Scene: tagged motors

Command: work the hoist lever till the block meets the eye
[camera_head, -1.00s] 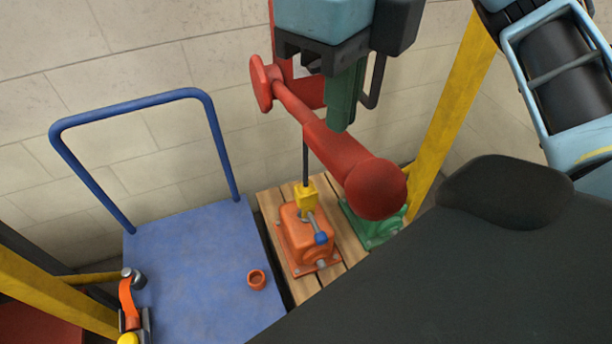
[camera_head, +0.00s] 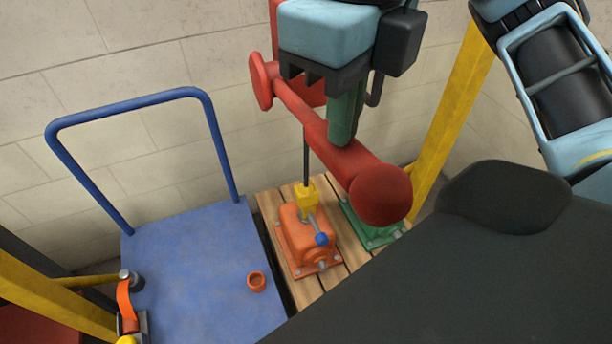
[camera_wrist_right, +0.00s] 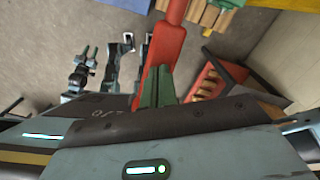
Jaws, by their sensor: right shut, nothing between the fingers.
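The red hoist lever (camera_head: 310,122) slants from a red disc at upper left to a big round knob near the middle; it also shows in the right wrist view (camera_wrist_right: 168,40). My right gripper (camera_head: 343,138) is shut and empty, its green fingertips at the lever's upper side, seemingly touching it. The fingers also show in the wrist view (camera_wrist_right: 157,88). The yellow block (camera_head: 307,197) hangs on a dark line (camera_head: 306,158) just over the orange motor (camera_head: 302,238). The eye is not clear to see; whether the block touches it I cannot tell. My left gripper is out of view.
A green motor (camera_head: 367,232) stands beside the orange one on a wooden pallet (camera_head: 307,290). Yellow posts (camera_head: 455,100) flank the area. A wall is behind.

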